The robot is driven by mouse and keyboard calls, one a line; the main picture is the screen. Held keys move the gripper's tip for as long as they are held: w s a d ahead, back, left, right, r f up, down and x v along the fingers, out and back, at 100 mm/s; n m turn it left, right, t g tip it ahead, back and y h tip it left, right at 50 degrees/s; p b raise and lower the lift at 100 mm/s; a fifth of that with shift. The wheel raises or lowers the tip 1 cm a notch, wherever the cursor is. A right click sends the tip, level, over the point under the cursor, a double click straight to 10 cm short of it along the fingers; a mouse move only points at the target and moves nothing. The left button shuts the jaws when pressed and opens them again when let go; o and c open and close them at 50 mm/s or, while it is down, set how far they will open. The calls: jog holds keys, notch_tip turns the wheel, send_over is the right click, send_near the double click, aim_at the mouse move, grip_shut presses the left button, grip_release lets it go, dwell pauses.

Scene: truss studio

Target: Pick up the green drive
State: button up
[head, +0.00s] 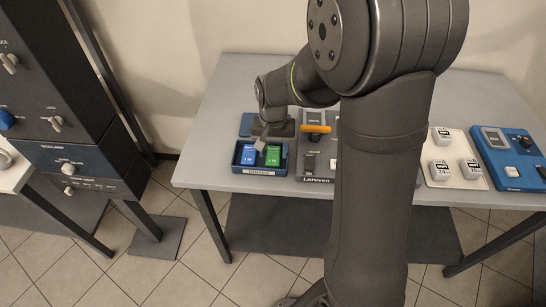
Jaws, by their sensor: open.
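The green drive (273,156) lies in the right half of a small dark blue tray (259,171) at the left part of the grey table. A blue drive (248,155) lies beside it in the left half of the tray. My gripper (261,143) is above the tray, close to the top edges of the two drives, with its jaws open. It looks empty. The gap between its fingers is too small to make out, and I cannot tell whether it touches either drive.
A panel with an orange handle (316,129) stands just right of the tray. A white tray with several light blocks (441,167) and a blue device (512,172) lie further right. Bare tabletop (215,150) is free left of the tray. My arm hides the table's middle.

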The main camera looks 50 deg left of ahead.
jog(key=shift+f, duration=0.75)
jog(key=c, duration=0.8)
jog(key=shift+c, duration=0.2)
jog(key=shift+r, duration=0.1)
